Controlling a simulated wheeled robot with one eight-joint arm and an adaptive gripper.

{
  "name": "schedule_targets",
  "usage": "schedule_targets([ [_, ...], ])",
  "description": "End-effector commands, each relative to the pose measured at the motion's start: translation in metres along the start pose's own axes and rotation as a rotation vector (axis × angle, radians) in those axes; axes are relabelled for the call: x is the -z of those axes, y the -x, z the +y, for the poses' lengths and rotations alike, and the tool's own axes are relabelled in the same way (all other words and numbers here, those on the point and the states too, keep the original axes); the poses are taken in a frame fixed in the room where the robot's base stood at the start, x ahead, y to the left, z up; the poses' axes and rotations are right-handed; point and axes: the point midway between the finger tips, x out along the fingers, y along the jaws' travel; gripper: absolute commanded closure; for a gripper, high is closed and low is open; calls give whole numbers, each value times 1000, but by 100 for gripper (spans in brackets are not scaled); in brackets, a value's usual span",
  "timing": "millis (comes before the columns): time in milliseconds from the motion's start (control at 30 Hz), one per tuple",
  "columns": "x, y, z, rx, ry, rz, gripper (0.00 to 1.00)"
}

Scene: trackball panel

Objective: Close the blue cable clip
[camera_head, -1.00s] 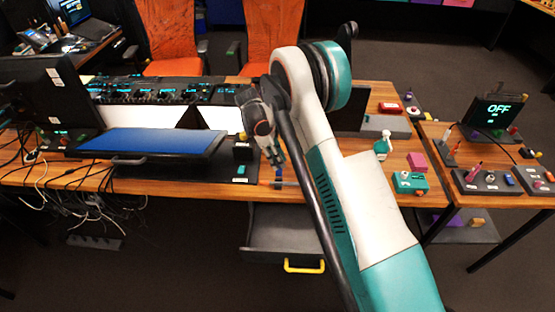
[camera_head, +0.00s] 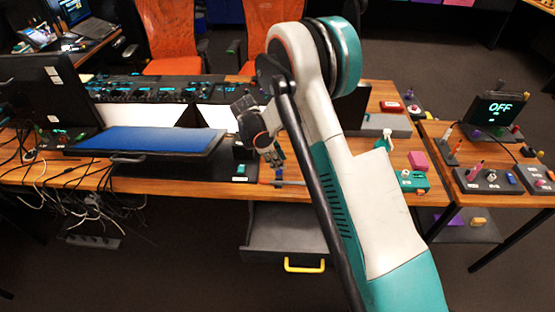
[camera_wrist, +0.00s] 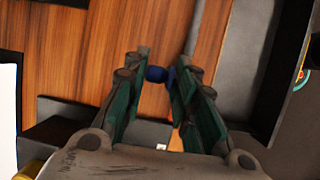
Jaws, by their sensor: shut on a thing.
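The blue cable clip (camera_head: 279,174) is at the front edge of the wooden desk, above the open drawer. My gripper (camera_head: 277,164) reaches down to it from above. In the wrist view the blue clip (camera_wrist: 156,73) shows between the dark green finger pads of my gripper (camera_wrist: 163,66), near their tips. The fingers are shut on it, part way together. The pads hide part of the clip, and its hinge or lid position is too small to tell.
An open grey drawer (camera_head: 262,228) with a yellow handle (camera_head: 305,265) juts out below the desk edge. A blue-topped panel (camera_head: 150,139) lies to the left. A teal box (camera_head: 415,183) and a pink block (camera_head: 418,159) stand to the right.

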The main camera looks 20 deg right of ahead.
Motion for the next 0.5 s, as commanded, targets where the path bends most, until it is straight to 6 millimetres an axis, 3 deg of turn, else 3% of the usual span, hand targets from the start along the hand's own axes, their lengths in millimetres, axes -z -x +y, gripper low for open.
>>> schedule_targets([
  [500, 2, -3, -32, -388, -157, 1, 98],
])
